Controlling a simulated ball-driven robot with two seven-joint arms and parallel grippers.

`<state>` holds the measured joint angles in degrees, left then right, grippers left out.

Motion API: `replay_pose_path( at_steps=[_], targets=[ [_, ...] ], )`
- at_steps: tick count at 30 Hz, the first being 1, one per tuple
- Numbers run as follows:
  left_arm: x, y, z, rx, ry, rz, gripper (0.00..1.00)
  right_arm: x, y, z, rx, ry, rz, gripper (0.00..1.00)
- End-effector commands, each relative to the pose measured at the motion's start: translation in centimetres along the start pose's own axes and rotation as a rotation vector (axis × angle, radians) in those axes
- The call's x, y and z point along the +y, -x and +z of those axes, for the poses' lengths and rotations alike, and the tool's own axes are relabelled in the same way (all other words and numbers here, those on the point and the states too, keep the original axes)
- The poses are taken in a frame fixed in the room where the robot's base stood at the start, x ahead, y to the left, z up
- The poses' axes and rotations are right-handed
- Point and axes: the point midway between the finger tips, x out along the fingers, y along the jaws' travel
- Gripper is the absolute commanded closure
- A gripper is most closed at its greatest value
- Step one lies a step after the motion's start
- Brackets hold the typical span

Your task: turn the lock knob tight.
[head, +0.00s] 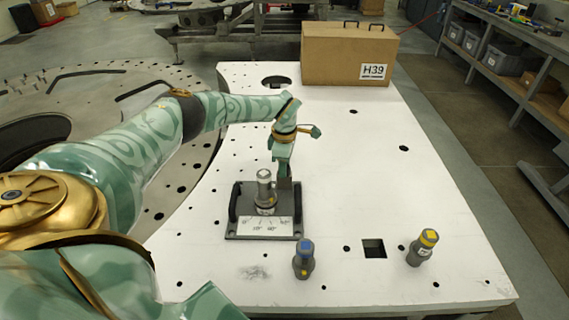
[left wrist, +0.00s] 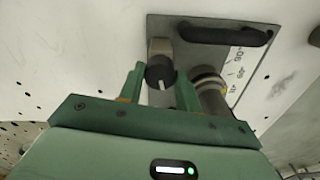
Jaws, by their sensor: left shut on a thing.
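My left gripper (head: 283,172) reaches down to the right rear part of a dark grey turret plate (head: 232,232) on the white table. In the left wrist view, the two green fingers of this gripper (left wrist: 160,88) stand either side of the dark lock knob (left wrist: 159,70) and are shut on it. A short white line marks the knob's face. A grey cylinder with a pale band (head: 264,185) stands upright on the plate beside the gripper. A white angle scale (head: 265,228) lies in front of it. My right gripper is out of view.
Black handles (head: 233,201) flank the plate. A blue-marked grey cylinder (head: 304,260) and a yellow-topped one (head: 424,246) stand on the table (head: 370,190), beside a square hole (head: 373,248). A cardboard box (head: 340,52) sits at the back.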

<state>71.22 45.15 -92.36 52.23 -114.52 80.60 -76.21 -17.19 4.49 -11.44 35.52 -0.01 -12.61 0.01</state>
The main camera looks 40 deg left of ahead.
Motion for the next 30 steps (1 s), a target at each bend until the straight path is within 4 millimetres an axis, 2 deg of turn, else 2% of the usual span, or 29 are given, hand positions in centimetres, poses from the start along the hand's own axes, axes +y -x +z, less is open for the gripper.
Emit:
replay_pose_path(
  at_steps=[13, 30],
  targets=[
    [0.11, 0.13, 0.03, -0.004, -0.249, 0.004, 0.89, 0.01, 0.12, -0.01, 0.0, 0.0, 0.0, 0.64],
    [0.12, 0.14, 0.03, -0.004, -0.295, 0.004, 0.89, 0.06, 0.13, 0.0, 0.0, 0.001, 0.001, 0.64]
  ],
)
